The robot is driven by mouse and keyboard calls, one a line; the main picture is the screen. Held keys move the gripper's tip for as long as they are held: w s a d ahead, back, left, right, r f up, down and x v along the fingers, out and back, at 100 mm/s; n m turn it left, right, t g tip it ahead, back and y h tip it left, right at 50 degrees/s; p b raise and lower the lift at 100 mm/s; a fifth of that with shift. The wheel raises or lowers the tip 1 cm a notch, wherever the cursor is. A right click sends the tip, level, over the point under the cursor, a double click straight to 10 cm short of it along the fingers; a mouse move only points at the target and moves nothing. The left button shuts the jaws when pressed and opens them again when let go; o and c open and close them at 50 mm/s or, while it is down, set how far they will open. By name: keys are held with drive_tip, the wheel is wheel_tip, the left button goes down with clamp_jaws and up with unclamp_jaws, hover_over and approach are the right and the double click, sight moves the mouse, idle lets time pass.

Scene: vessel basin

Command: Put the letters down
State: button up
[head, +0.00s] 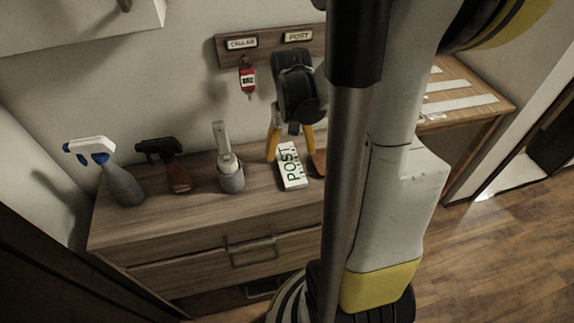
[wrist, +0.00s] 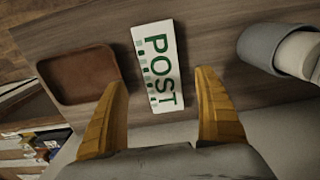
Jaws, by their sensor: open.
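The letters, a white packet marked POST in green (head: 291,166), lie flat on the wooden dresser top (head: 205,205). They also show in the wrist view (wrist: 157,62). My gripper (head: 289,150) is open, pointing down, just behind and above the letters in the head view. In the wrist view, its yellow fingers (wrist: 162,82) are apart, one on each side of the lower end of the letters. Neither finger visibly grips the letters. A brown leather-like tray (wrist: 78,76) lies beside the letters; my arm and column mostly hide it in the head view.
A grey holder with a white-handled device (head: 230,178), an amber spray bottle (head: 178,175) and a grey spray bottle (head: 123,184) stand left of the letters.

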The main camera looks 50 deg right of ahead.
sight(289, 163)
drive_tip(key=f, duration=0.1)
drive_tip(key=f+b, duration=0.1)
drive_tip(key=f, duration=0.1)
drive_tip(key=f+b, duration=0.1)
drive_tip(key=f, duration=0.1)
drive_tip(key=shift+w+f, duration=0.15)
drive_tip(key=shift+w, duration=0.1)
drive_tip(key=c, duration=1.4)
drive_tip(key=shift+r, duration=0.2)
